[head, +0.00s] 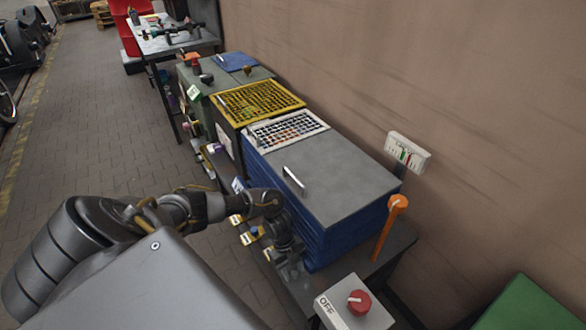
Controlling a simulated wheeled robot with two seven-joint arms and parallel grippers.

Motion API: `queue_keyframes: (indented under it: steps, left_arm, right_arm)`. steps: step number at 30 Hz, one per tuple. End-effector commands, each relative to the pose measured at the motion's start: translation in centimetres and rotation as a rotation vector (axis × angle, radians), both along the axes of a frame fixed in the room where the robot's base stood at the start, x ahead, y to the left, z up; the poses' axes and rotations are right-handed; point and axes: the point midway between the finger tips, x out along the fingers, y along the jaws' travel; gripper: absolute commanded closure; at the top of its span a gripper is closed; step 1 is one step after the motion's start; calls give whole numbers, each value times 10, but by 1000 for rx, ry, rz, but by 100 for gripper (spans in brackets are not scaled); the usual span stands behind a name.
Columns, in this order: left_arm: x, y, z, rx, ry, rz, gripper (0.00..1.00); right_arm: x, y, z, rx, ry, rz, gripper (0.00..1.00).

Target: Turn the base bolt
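No base bolt can be made out in the head view. My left arm comes in from the left, and its gripper (293,270) points down beside the front side of a blue cabinet (322,238), low over a dark shelf edge. Its fingers are small and dark, so I cannot tell whether they are open or hold anything. My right gripper is not in view.
A grey box marked OFF with a red knob (359,302) stands at the lower right, near an orange-topped upright handle (391,225). A silver pen-like item (294,180) lies on the cabinet top. Paved floor (110,140) is clear at left.

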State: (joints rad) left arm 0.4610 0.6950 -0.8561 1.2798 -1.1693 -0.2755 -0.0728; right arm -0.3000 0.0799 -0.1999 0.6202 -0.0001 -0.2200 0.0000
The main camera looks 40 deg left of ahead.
Motion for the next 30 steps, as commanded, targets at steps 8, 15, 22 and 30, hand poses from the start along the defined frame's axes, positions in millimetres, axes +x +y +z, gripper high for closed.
queue_keyframes:
  steps: [8,15,22,30]
  left_arm:
    - [2,5,13,0,-2,0,57]
    - [6,24,56,2,-4,-1,57]
    - [9,37,89,1,-2,0,57]
    - [9,41,100,0,0,0,57]
  right_arm:
    - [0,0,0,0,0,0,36]
    - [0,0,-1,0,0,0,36]
    - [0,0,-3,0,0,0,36]
    - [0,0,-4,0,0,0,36]
